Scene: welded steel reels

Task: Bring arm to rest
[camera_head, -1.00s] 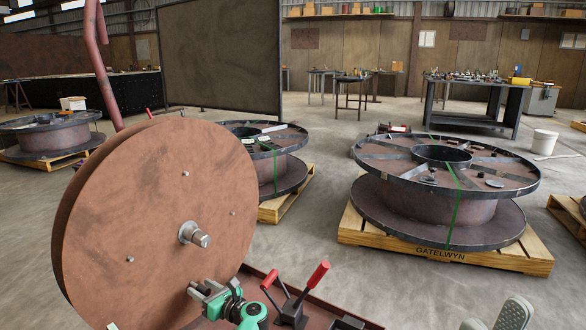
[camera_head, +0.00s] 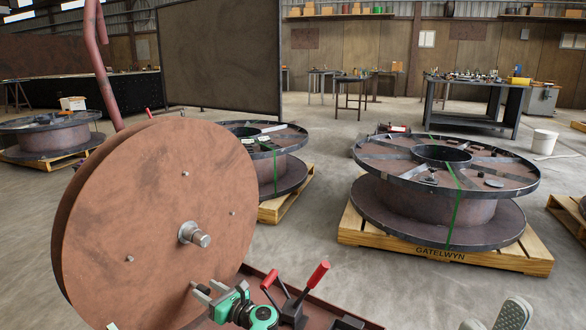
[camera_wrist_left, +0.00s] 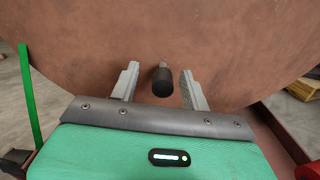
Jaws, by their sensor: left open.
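My left gripper (camera_head: 204,293) is at the lower middle of the head view, in front of the lower part of a big rust-brown reel disc (camera_head: 150,220). Its grey fingers are apart and point at the disc. In the left wrist view the fingers (camera_wrist_left: 160,88) stand either side of a dark round-ended pin (camera_wrist_left: 162,82), with gaps on both sides. The disc (camera_wrist_left: 90,40) fills the view behind them.
Red-handled clamps (camera_head: 317,274) stand just right of my left gripper, on a rust-brown frame (camera_head: 340,308). A strapped reel (camera_head: 440,212) on a wooden pallet (camera_head: 390,246) stands further right. Open concrete floor (camera_head: 330,225) lies between.

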